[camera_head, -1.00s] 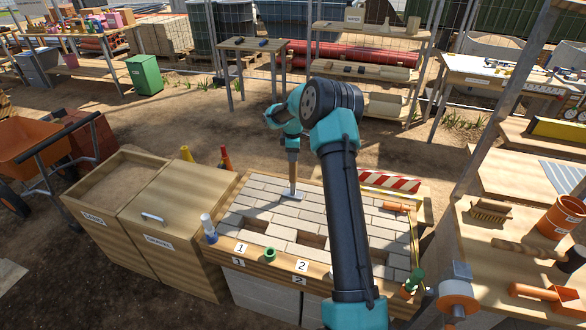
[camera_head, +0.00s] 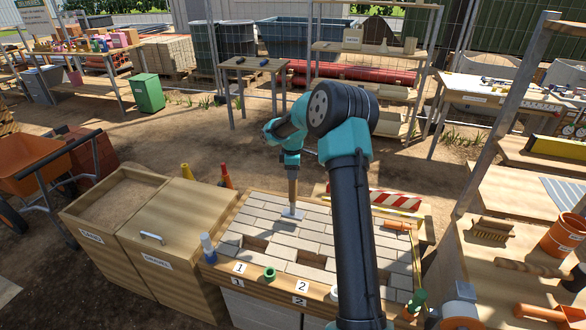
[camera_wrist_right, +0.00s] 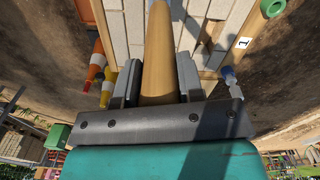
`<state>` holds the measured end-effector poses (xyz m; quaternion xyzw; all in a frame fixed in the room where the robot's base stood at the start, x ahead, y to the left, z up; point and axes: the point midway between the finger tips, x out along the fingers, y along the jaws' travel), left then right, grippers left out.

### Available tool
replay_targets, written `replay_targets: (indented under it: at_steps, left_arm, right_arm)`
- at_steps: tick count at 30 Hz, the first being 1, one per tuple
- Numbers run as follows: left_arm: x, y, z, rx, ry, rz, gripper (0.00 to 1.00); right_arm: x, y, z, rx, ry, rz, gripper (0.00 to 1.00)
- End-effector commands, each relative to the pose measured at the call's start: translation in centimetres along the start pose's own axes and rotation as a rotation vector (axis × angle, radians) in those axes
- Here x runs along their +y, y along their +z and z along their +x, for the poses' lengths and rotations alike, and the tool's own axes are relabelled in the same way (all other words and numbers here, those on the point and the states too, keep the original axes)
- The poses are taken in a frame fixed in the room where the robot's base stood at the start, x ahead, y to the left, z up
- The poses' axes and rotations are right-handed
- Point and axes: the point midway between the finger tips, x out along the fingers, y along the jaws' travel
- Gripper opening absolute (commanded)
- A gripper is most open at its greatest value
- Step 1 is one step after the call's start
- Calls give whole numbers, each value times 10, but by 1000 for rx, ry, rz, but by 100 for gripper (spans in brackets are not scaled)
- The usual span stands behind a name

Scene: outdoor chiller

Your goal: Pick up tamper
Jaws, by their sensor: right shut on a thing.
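The tamper (camera_head: 292,190) has a wooden handle and a flat grey metal plate at its foot. It stands about upright over the back of the brick paving bed (camera_head: 345,233); I cannot tell whether its plate touches the bricks. My right gripper (camera_head: 291,168) is shut on the upper part of the handle from above. In the right wrist view the wooden handle (camera_wrist_right: 158,55) runs between the two grey fingers of the gripper (camera_wrist_right: 158,85); the plate is hidden there. My left gripper is not in view.
The bed has gaps by the 1 and 2 labels. A green ring (camera_head: 269,273) and a white-and-blue bottle (camera_head: 208,248) stand on its front edge.

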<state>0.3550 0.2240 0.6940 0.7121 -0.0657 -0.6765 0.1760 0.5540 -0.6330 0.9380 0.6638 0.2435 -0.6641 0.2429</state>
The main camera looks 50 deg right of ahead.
Motion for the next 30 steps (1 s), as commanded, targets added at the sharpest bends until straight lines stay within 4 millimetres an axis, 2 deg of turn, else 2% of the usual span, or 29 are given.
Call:
replay_targets:
  at_steps: [12,18,24,30]
  left_arm:
    - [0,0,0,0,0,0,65]
    - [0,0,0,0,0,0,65]
    - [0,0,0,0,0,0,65]
    - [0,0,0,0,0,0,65]
  right_arm:
    - [-69,1,-9,1,4,-2,0]
    - [-96,2,-11,1,3,-2,0]
    - [-111,2,-12,2,4,-1,0]
    - [-115,2,-12,1,4,1,0]
